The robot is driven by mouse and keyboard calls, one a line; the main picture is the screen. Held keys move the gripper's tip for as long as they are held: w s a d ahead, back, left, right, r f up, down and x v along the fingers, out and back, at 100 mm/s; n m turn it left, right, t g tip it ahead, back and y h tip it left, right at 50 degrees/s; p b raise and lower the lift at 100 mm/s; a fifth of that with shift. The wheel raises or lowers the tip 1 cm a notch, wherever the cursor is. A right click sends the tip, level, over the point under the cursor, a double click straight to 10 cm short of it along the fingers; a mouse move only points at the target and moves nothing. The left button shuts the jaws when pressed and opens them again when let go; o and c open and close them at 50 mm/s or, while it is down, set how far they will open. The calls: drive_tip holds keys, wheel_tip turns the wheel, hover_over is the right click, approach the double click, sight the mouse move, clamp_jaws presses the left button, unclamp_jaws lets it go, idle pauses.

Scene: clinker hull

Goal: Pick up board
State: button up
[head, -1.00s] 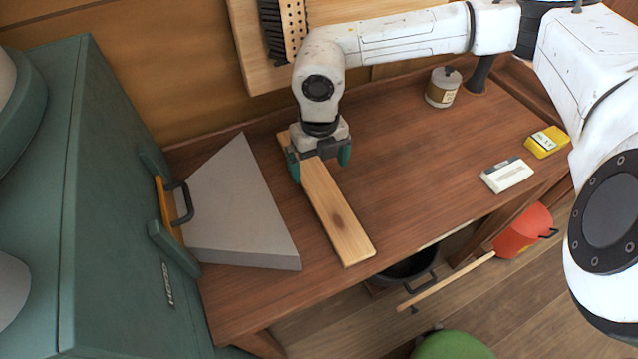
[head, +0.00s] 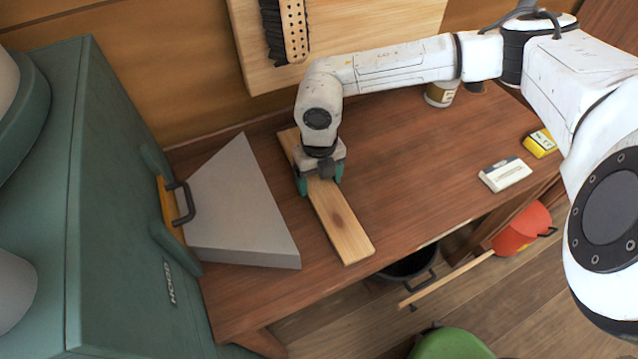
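My gripper (head: 321,181) is above the far half of the board and points down. Its green fingers are on either side of the board, close against its long edges, and look shut on it. The gripper body and wrist hide part of the board. The far end shows behind the wrist.
A grey wedge-shaped block (head: 235,208) lies left of the board, beside a green cabinet (head: 115,200). A white box (head: 505,174), a yellow box (head: 540,143) and a jar (head: 441,94) stand to the right. The bench (head: 420,160) is clear between. A red bucket (head: 520,228) is below.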

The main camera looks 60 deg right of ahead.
drive_tip(key=c, duration=0.7)
drive_tip(key=shift+c, duration=0.2)
